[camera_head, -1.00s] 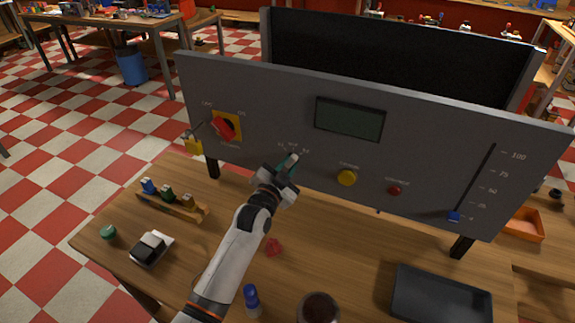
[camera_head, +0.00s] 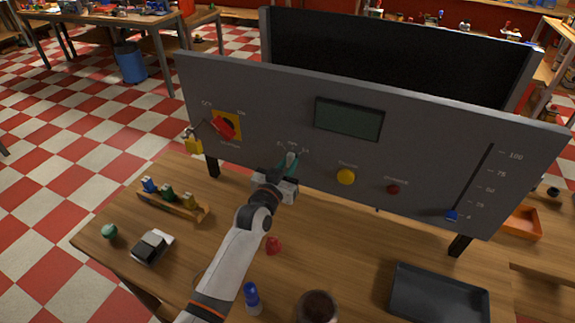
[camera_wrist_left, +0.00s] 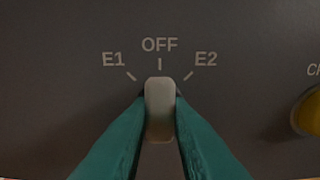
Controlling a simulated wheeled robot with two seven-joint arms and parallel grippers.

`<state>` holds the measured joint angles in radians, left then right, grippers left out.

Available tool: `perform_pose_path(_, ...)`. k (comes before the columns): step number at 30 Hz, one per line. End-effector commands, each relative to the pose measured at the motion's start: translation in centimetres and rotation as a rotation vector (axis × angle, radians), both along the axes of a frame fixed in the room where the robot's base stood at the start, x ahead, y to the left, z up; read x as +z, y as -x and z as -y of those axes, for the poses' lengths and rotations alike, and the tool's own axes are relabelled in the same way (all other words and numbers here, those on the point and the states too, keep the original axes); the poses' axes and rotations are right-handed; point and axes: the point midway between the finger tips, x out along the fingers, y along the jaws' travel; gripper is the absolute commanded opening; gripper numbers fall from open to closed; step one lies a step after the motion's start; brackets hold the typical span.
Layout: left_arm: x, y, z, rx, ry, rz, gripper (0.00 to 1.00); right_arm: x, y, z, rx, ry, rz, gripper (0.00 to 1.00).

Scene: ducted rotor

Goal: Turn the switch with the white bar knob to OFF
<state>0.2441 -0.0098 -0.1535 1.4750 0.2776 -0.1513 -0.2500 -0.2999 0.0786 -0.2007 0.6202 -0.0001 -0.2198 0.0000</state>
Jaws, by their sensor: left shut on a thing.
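The switch's white bar knob (camera_wrist_left: 160,108) is upright in the left wrist view, its top end pointing at the OFF mark (camera_wrist_left: 160,45), between E1 and E2. My left gripper (camera_wrist_left: 158,125) is shut on the knob, one teal finger on each side. In the head view the left gripper (camera_head: 287,165) is at the grey panel (camera_head: 250,95), and the knob shows only as a small pale spot between the fingers. My right gripper is not in view.
A yellow button (camera_head: 346,177) and a red button (camera_head: 393,189) are right of the switch. A red rotary switch with a padlock (camera_head: 193,145) is at the left. A slider (camera_head: 452,215) is at the right. Small items and a black tray (camera_head: 440,295) are on the wooden table.

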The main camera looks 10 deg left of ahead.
Motion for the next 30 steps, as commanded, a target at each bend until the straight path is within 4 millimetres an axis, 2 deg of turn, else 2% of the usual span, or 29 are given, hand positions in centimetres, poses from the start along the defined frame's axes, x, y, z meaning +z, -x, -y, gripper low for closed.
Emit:
perform_pose_path(11, -0.1, 0.0, 0.0, 0.000, 0.004, -0.003, 0.00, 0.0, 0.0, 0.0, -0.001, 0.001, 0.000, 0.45)
perform_pose_path(12, -0.1, 0.0, 0.0, 0.000, 0.004, -0.003, 0.23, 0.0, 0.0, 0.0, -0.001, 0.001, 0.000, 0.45)
perform_pose_path(15, -0.1, 0.0, 0.0, 0.000, 0.004, -0.002, 0.39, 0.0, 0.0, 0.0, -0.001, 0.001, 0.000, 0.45)
perform_pose_path(25, -0.1, 0.2, 0.0, 0.000, 0.003, -0.002, 0.40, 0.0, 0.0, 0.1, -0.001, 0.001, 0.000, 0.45)
perform_pose_path(30, -0.3, 2.0, -0.4, 0.000, 0.004, -0.002, 0.40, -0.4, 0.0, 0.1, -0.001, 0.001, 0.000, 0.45)
